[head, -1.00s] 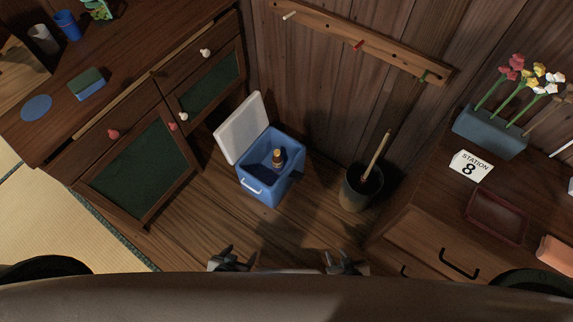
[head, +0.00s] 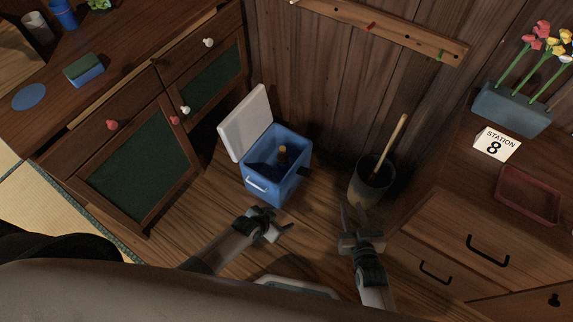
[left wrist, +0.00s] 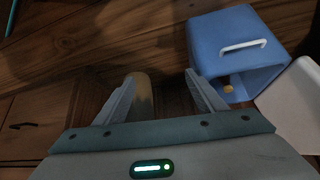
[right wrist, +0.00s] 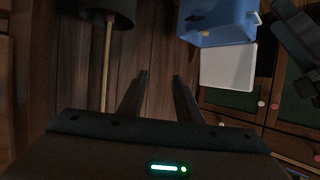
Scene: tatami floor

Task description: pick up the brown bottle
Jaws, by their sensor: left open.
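The brown bottle (head: 283,153) stands inside the open blue cooler (head: 262,187), its lower part hidden by the cooler walls. Its yellowish cap (left wrist: 228,88) also shows in the left wrist view, and a small bit of it (right wrist: 205,34) in the right wrist view. My left gripper (head: 279,217) is open and empty, in front of the cooler and apart from it. My right gripper (head: 353,213) is open and empty, to the right of the left one, near the bucket. Neither gripper touches the bottle.
The cooler's white lid (head: 246,123) stands open at its left. A dark bucket (head: 369,187) with a wooden stick stands right of the cooler. A cabinet (head: 140,175) stands at the left, a drawer unit (head: 450,240) at the right.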

